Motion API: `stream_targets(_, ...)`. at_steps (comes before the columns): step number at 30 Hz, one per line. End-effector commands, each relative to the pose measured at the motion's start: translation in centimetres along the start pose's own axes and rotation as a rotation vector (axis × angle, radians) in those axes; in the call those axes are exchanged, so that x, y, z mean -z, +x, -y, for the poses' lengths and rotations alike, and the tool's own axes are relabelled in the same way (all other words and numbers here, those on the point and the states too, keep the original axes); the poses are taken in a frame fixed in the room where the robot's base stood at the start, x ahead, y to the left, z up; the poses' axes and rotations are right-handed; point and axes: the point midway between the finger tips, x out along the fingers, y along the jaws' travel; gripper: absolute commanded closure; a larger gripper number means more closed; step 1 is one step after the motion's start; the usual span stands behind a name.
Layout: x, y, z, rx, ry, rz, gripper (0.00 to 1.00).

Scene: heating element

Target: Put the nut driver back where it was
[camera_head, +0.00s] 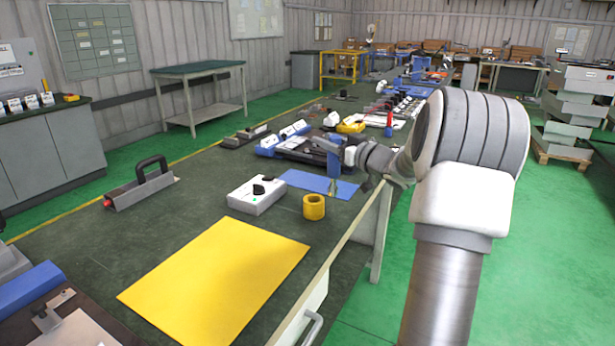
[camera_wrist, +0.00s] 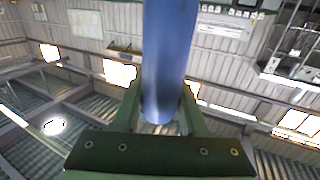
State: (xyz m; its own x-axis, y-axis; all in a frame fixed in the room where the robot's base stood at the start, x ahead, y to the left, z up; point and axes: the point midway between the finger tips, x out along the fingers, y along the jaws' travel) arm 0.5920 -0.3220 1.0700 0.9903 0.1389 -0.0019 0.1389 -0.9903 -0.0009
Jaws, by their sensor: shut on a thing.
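The nut driver (camera_wrist: 168,50) shows in the wrist view as a thick blue handle between the two green fingers of my gripper (camera_wrist: 160,100). My gripper (camera_head: 335,150) is shut on that handle. In the head view the nut driver (camera_head: 333,164) hangs roughly upright at the near right edge of the bench, over or close to a blue mat (camera_head: 347,191). I cannot tell whether its lower tip touches the mat. The finger contact is partly hidden by my wrist in the head view.
A yellow ring (camera_head: 314,207) and a white box with black knobs (camera_head: 257,195) stand near the mat. A yellow sheet (camera_head: 215,281) lies in front. A blue-and-dark device (camera_head: 292,143) and small parts crowd the bench behind. A black-handled tool (camera_head: 141,189) lies left.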

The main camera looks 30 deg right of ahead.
Motion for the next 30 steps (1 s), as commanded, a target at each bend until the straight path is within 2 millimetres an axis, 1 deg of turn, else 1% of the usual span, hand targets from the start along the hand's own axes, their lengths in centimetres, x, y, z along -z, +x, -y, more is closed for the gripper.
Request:
stream_targets(1, -1.0, 1.1, 0.8, 0.005, 0.000, -0.003, 1.00)
stream_targets(3, -1.8, 2.2, 1.5, 0.003, 0.000, -0.004, 1.00)
stream_targets(6, -2.6, 3.6, 2.3, 0.003, 0.000, -0.004, 1.00)
stream_targets(9, -3.0, 4.3, 2.8, 0.001, -0.002, -0.003, 1.00)
stream_targets(14, -3.1, 4.6, 2.9, 0.000, -0.001, -0.003, 1.00)
stream_targets(16, -3.5, 4.6, 2.9, -0.001, -0.001, -0.003, 1.00)
stream_targets(21, -6.1, 4.6, 2.9, 0.000, 0.001, -0.002, 1.00)
stream_targets(24, -7.1, 4.6, 2.9, 0.000, -0.001, -0.003, 1.00)
stream_targets(30, -7.0, 4.6, 2.9, 0.000, -0.002, -0.004, 1.00)
